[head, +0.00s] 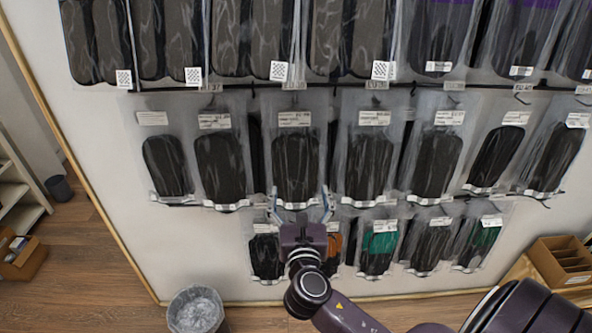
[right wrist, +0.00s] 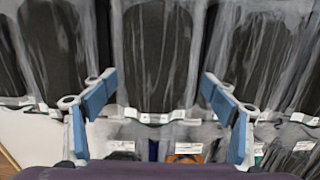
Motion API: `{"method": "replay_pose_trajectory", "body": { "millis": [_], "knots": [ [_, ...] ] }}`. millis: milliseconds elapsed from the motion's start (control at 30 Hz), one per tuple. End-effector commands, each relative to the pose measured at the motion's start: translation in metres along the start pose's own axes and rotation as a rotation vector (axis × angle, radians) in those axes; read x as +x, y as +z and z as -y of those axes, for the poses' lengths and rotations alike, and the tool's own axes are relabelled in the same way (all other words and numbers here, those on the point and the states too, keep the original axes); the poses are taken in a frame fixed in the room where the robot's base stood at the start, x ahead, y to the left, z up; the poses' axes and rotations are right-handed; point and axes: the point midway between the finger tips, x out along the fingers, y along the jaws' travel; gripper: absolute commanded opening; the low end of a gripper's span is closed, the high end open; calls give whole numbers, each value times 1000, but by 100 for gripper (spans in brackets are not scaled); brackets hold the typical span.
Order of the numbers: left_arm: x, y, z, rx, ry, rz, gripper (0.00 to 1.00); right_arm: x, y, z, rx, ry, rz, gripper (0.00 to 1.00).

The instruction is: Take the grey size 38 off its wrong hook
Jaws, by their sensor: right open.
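My right gripper (head: 301,207) is open in front of the wall rack. Its two blue fingers stand apart on either side of the lower end of a bagged dark grey insole pair (head: 296,160) in the middle row. The same bag (right wrist: 158,60) shows between the fingers (right wrist: 157,105) in the right wrist view, and I cannot tell whether they touch it. Its label is too small to read, so I cannot tell which bag is the grey size 38. My left gripper is not in view.
More bagged insoles (head: 367,165) hang close on both sides. A lower row holds bags with green insoles (head: 380,242) and an orange one (head: 334,247) partly behind my gripper. A bin (head: 196,309) stands on the floor, and a cardboard box (head: 562,262) is at the right.

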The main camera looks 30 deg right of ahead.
Motion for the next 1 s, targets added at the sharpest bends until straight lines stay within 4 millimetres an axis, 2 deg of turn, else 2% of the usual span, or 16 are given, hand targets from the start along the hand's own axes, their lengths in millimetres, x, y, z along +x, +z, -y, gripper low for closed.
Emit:
{"method": "replay_pose_trajectory", "body": {
  "millis": [100,600,867,1000],
  "knots": [
    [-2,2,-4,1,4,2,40,10,8,1,-15,-5,14,79],
    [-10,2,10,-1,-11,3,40,73,8,-5,-11,-2,10,79],
    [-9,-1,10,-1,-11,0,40,76,7,-5,-9,-1,9,79],
    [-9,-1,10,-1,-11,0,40,76,7,-5,-9,-1,9,66]
  ]
}}
